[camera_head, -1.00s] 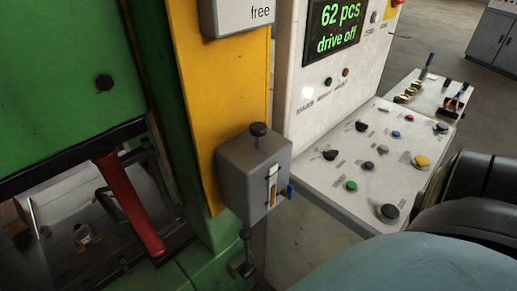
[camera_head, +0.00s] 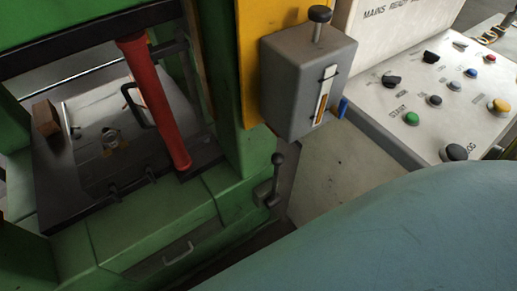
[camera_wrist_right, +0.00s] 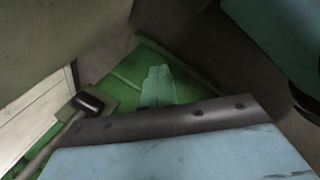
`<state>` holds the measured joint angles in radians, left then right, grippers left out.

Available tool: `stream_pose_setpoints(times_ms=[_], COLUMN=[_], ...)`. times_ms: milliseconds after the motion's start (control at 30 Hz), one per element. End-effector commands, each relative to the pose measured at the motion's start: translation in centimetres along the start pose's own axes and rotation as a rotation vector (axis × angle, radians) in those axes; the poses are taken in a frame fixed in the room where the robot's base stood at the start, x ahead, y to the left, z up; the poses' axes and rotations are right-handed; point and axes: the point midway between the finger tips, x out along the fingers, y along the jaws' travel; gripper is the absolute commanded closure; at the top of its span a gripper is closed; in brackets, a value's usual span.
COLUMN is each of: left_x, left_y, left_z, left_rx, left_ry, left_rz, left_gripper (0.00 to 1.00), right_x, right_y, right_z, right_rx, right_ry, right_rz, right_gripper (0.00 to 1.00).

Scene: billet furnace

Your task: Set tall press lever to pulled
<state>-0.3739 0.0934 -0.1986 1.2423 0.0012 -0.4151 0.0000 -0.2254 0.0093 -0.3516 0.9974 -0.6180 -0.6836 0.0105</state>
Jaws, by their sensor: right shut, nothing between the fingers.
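A lever with a dark ball knob (camera_head: 278,159) rises from a small bracket on the front right corner of the green press, below the grey box. In the right wrist view a lever with a black rounded knob (camera_wrist_right: 91,101) lies to the left; its rod runs to the lower left. I cannot tell for sure that it is the same lever. My right gripper (camera_wrist_right: 159,76) shows its pale fingers shut and empty, to the right of that knob and apart from it in the picture. My left gripper is in neither view.
A grey box (camera_head: 290,82) with a black-topped knob hangs above the lever. The control desk (camera_head: 388,110) with several buttons stands to the right. A red bar (camera_head: 155,100) slants across the press opening. My pale blue arm covers the lower right.

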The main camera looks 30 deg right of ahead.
Motion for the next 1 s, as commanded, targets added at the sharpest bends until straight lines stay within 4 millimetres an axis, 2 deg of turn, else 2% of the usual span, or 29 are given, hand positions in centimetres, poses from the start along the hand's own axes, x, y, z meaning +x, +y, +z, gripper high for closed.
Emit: stream_pose_setpoints(times_ms=[33, 167, 267, 400, 500, 600, 700, 833, 1000], left_x=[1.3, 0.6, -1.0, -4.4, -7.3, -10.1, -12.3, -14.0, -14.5], left_y=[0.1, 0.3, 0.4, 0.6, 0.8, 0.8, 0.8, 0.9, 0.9], left_z=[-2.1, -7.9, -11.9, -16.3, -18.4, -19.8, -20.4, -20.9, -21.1], left_rx=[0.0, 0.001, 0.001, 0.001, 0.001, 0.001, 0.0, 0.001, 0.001], left_ry=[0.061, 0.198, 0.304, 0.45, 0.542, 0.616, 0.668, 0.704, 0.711], left_rz=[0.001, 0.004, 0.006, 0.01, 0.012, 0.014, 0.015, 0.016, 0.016], left_gripper=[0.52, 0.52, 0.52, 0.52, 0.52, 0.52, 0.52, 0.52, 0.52], right_x=[1.3, -0.1, -2.6, -8.1, -12.6, -16.5, -19.3, -21.3, -22.0], right_y=[1.3, 6.2, 9.9, 14.3, 16.3, 17.3, 17.7, 17.8, 17.9], right_z=[-2.7, -8.3, -11.9, -15.3, -16.0, -15.8, -15.1, -14.4, -14.2], right_rx=[-0.051, -0.143, -0.154, -0.081, 0.02, 0.132, 0.226, 0.296, 0.312], right_ry=[0.012, 0.009, -0.002, -0.022, -0.041, -0.059, -0.074, -0.085, -0.089], right_rz=[0.086, 0.339, 0.553, 0.859, 1.048, 1.191, 1.285, 1.345, 1.359], right_gripper=[1.0, 1.0, 1.0, 1.0, 1.0, 1.0, 1.0, 1.0, 1.0])
